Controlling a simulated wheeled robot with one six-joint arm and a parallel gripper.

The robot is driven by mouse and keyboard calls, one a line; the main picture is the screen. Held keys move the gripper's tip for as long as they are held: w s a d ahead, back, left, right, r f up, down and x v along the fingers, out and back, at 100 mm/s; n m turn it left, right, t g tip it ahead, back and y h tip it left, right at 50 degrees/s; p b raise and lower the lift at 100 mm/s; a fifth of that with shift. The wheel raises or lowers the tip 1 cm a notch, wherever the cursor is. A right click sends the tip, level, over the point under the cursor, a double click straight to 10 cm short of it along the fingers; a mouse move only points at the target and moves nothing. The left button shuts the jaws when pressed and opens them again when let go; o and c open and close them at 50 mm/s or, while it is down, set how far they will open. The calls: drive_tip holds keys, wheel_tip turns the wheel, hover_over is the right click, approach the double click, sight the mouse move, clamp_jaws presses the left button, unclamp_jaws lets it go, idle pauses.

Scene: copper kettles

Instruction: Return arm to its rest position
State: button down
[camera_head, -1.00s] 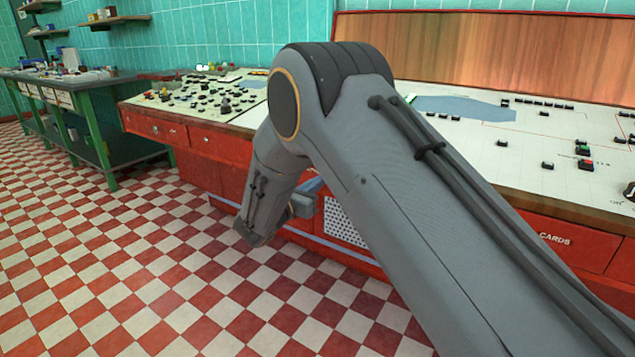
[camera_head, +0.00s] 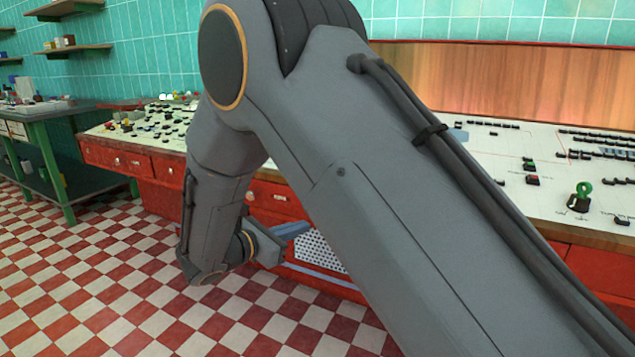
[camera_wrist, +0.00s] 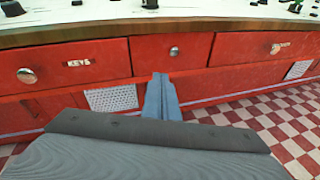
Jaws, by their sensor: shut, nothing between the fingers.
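My gripper (camera_wrist: 161,97) shows in the wrist view as two blue-grey fingers lying together, shut with nothing between them. It points toward the red drawer fronts of the console, and I cannot tell how far apart they are. In the head view my gripper (camera_head: 291,230) shows as a small blue-grey piece past the wrist, low in front of the console. My grey arm fills the middle of that view, bent at the elbow, with the forearm hanging down. It hides much of the console.
A green bench (camera_head: 50,160) stands at the left below wall shelves (camera_head: 72,47). The checkered floor (camera_head: 100,290) at the left is clear.

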drive_tip(key=s+d+r+m+g+y, duration=0.1)
drive_tip(key=s+d+m+g, duration=0.4)
drive_tip(key=s+d, duration=0.3)
drive_tip(key=s+d+r+m+g, duration=0.1)
drive_tip(key=s+d+m+g, duration=0.4)
drive_tip(key=d, duration=0.6)
drive_tip(key=s+r+m+g+y, duration=0.1)
drive_tip(key=s+m+g+y, duration=0.1)
drive_tip(key=s+m+y, duration=1.15)
drive_tip(key=s+d+r+m+h+p, duration=0.3)
drive_tip(key=s+d+r+p, duration=0.3)
drive_tip(key=p, duration=1.1)
drive_tip(key=shift+d+r+h, duration=0.85)
drive_tip(key=shift+d+r, duration=0.85)
drive_tip(key=shift+r, duration=0.1)
